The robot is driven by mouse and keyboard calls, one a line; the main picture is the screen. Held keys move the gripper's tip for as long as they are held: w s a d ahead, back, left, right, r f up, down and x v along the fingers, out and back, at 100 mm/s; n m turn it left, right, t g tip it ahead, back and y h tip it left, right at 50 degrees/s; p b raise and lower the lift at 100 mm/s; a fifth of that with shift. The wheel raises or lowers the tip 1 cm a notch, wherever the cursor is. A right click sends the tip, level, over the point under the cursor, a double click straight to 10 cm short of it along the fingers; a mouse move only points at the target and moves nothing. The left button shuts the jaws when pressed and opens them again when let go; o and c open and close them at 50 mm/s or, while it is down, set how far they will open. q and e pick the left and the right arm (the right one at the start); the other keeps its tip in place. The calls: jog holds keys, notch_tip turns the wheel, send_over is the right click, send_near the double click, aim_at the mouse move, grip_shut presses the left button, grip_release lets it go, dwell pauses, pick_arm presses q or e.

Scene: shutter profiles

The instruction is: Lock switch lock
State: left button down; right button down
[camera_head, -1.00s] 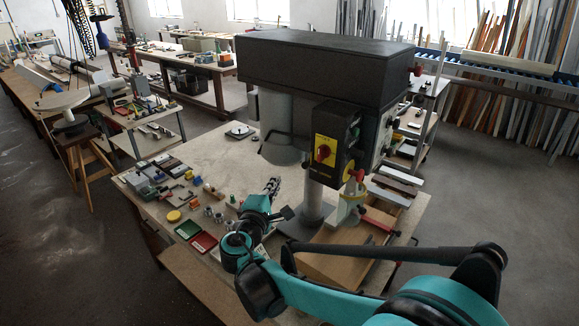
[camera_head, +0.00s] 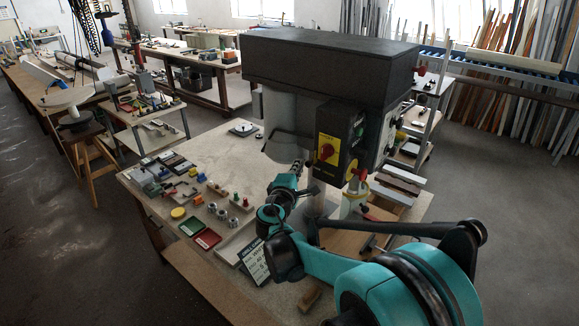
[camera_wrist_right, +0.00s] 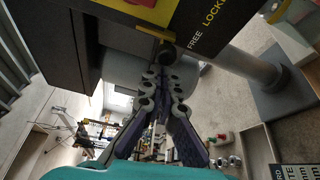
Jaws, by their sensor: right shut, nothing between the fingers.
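The switch box is black with a yellow plate (camera_head: 328,151) and a red rotary switch (camera_head: 326,152) on the drill press. In the right wrist view the yellow plate (camera_wrist_right: 222,12) is cut off at the top, with part of the red switch (camera_wrist_right: 141,3). My right gripper (camera_head: 298,165) is just below and left of the box. In the wrist view its shut, empty fingertips (camera_wrist_right: 160,72) are just below the knob; contact cannot be told. My left gripper is not in view.
The drill press head (camera_head: 330,60) overhangs the workbench (camera_head: 150,190). Its column (camera_wrist_right: 255,66) stands right in the wrist view. Red and green trays (camera_head: 207,238), small parts and a dark sign (camera_head: 254,262) lie on the bench.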

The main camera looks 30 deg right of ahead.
jog(key=s, duration=0.1)
jog(key=s+d, duration=0.1)
jog(key=s, duration=0.1)
jog(key=shift+d, duration=0.15)
dwell(0.5)
jog(key=shift+f, duration=0.1)
